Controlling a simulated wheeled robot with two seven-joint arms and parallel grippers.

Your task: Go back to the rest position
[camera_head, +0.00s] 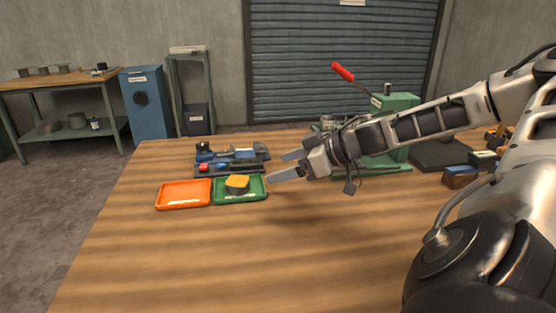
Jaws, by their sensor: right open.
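My right gripper (281,167) reaches in from the right above the wooden table (180,250). Its two flat fingers point left and stand apart, with nothing between them. The fingertips are close to the right edge of a green tray (259,196); I cannot tell how high above it they are. A small round piece with a yellow-orange top (237,183), seemingly a bowl, sits in the green tray. My left gripper is not in view.
An empty orange tray (183,206) stands left of the green one. Behind them is a dark rack with tools (232,160). A green machine with a red-handled lever (343,71) stands behind my right arm. The table's front left is clear.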

